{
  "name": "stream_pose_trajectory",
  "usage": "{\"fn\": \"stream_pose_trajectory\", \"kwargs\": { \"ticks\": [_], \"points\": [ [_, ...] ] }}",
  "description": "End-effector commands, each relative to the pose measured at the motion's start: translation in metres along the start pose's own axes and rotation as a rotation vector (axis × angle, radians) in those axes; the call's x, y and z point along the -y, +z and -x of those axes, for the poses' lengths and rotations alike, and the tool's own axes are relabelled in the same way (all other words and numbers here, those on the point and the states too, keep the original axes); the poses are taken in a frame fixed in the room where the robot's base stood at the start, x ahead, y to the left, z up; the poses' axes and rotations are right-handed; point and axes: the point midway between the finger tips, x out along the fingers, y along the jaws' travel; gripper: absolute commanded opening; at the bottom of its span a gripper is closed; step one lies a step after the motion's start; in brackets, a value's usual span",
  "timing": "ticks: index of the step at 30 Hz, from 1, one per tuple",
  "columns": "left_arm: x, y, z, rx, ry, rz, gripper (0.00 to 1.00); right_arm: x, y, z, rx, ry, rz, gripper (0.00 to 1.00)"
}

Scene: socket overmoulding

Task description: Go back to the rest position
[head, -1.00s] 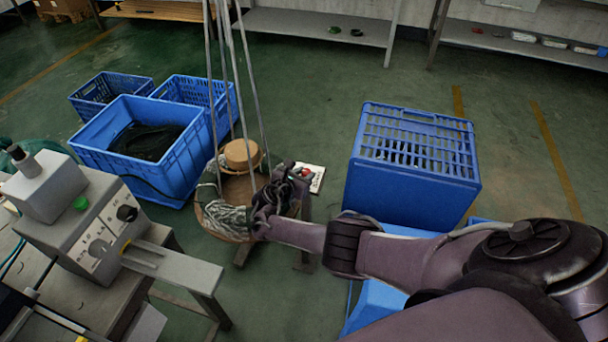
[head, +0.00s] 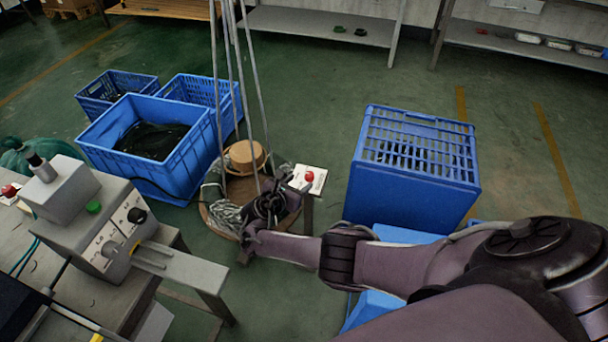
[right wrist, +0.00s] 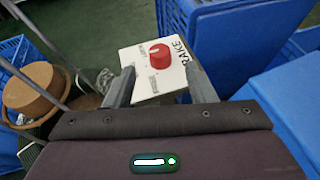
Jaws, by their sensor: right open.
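My right gripper (right wrist: 160,95) is open, its two fingers apart and nothing held between them. In the right wrist view the white control panel with a red knob (right wrist: 160,56) shows beyond and between the fingertips; I cannot tell how far off it is. In the head view my right gripper (head: 285,178) is dark and small, at the end of my arm, just left of the panel (head: 309,179) and in front of the hanging round tray (head: 226,222). My left gripper is not in any view.
The tray hangs on rods and bears grey cord (head: 228,212) and a brown round block (head: 245,155). A machine with knobs (head: 100,220) stands at left. Blue crates stand behind left (head: 185,165) and at right (head: 410,205). Green floor (head: 300,90) is free between them.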

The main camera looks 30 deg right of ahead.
Motion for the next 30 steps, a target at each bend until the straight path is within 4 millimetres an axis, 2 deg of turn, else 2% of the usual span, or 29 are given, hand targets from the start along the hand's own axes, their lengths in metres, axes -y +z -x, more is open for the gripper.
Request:
{"fn": "stream_pose_trajectory", "kwargs": {
  "ticks": [1,6,22,23,26,29,30],
  "points": [
    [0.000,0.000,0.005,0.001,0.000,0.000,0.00,-0.001,0.001,0.008,-0.002,0.002,0.002,0.50],
    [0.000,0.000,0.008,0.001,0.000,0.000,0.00,0.000,0.000,0.017,0.000,0.000,0.001,0.50],
    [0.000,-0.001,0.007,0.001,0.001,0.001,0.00,0.002,-0.004,0.017,-0.005,0.001,-0.003,0.50],
    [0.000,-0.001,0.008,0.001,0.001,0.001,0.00,0.004,-0.008,0.016,-0.012,0.002,-0.008,0.50],
    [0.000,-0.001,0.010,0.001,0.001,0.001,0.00,0.019,-0.037,0.012,-0.063,0.007,-0.056,0.50],
    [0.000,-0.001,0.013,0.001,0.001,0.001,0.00,0.047,-0.090,0.009,-0.164,0.011,-0.159,0.50],
    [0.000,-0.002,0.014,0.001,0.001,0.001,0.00,0.062,-0.115,0.009,-0.216,0.006,-0.216,0.50]
  ]
}}
